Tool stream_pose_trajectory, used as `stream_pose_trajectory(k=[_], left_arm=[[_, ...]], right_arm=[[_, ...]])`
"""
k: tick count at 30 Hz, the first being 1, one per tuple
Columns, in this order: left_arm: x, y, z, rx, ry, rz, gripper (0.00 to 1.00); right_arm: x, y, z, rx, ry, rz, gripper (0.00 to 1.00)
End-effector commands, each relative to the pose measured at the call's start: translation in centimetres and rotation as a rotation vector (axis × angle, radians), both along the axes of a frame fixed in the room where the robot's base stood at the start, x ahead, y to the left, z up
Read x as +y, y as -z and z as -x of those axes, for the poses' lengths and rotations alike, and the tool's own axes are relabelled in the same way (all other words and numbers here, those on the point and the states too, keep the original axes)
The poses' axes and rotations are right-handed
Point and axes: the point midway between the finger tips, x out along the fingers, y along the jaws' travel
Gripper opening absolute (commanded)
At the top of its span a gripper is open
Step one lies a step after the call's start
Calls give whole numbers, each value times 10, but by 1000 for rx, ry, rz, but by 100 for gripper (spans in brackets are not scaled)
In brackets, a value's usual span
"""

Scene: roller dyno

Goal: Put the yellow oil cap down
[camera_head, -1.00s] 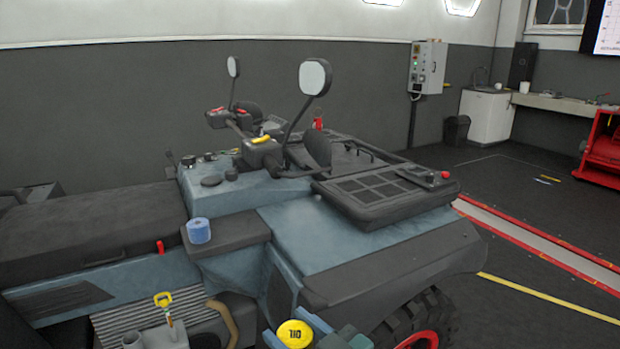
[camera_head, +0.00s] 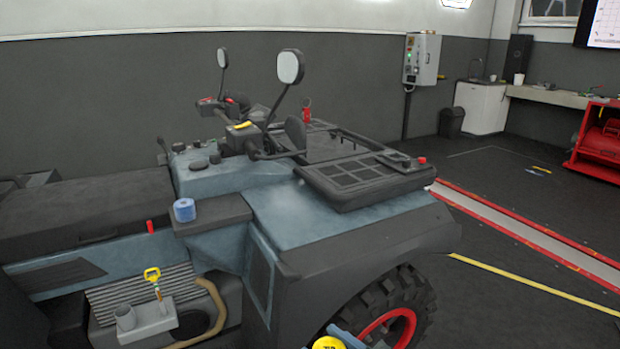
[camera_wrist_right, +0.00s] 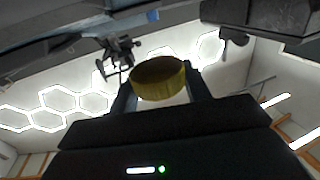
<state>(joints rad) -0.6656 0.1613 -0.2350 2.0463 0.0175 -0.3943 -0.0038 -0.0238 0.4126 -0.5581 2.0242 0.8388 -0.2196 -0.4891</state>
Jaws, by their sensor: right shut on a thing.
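The yellow oil cap (camera_head: 328,343) shows at the bottom edge of the head view, its dark lettering partly cut off. My right gripper (camera_head: 346,337) is shut on it, in front of the vehicle's big wheel. In the right wrist view the cap (camera_wrist_right: 158,80) sits between the two dark fingers of the gripper (camera_wrist_right: 160,92). The vehicle's engine bay shows a grey filler neck (camera_head: 125,317) and a yellow-handled dipstick (camera_head: 153,275). My left gripper is not in view.
The blue-grey vehicle (camera_head: 320,227) fills the middle and left. A blue tape roll (camera_head: 184,210) sits on its dark side ledge (camera_head: 222,213). A red cart (camera_head: 598,145) and a workbench (camera_head: 545,96) stand at the far right.

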Motion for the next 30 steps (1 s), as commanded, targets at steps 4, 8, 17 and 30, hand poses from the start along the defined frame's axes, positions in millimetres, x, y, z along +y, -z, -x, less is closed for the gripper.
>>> stream_pose_trajectory(k=[4,8,17,30], left_arm=[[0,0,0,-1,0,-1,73],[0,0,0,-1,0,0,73],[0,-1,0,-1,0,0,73],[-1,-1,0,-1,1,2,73]], right_arm=[[-24,18,0,-1,-5,9,26],[-38,27,0,-1,-6,7,26],[-65,42,1,-1,-9,6,26],[-83,43,3,1,57,-6,26]])
